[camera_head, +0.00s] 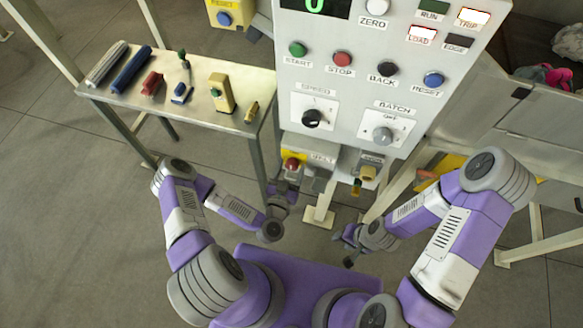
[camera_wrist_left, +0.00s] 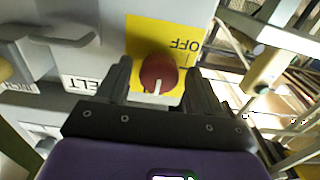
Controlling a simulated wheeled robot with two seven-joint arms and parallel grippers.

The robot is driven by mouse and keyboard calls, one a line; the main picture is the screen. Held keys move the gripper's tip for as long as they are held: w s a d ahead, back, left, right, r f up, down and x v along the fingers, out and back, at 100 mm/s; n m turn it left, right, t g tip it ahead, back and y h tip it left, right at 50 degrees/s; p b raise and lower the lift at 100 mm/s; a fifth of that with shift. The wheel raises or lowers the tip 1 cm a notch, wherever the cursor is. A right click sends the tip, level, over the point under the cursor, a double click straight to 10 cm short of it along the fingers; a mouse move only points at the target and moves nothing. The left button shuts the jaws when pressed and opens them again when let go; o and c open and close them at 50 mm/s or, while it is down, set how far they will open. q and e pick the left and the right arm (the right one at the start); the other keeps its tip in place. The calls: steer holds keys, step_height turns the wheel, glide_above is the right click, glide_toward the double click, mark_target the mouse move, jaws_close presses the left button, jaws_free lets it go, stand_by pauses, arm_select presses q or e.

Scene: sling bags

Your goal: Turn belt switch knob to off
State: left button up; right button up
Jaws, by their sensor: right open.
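The belt switch knob (camera_head: 291,163) is red and sits on a yellow plate on a grey box under the panel. In the left wrist view the red knob (camera_wrist_left: 158,72) lies between the two fingers, with a small gap at each side. Its white pointer line faces down in that view. The word OFF is upside down at the knob's upper right on the yellow plate (camera_wrist_left: 142,38). My left gripper (camera_head: 287,184) is open, just in front of the knob. My right gripper (camera_head: 346,246) is open and empty, apart from the panel at lower right.
The control panel (camera_head: 345,68) carries buttons, a black speed knob (camera_head: 311,118) and a grey batch knob (camera_head: 382,135). A second small box with a beige knob (camera_head: 368,173) hangs to the right. A metal side table (camera_head: 213,120) with several tools stands left.

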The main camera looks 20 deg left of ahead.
arm_select(q)
steer(key=c, duration=0.9)
steer(key=shift+c, duration=0.2)
steer(key=shift+n, duration=0.3)
steer(key=n, duration=0.3)
steer(key=shift+n, duration=0.3)
steer(key=n, duration=0.4)
steer(key=shift+d+n, duration=0.1)
steer(key=shift+n, duration=0.2)
steer(key=n, duration=0.4)
steer(key=shift+b, duration=0.35)
steer(key=n+b, duration=0.1)
steer(key=n, duration=0.4)
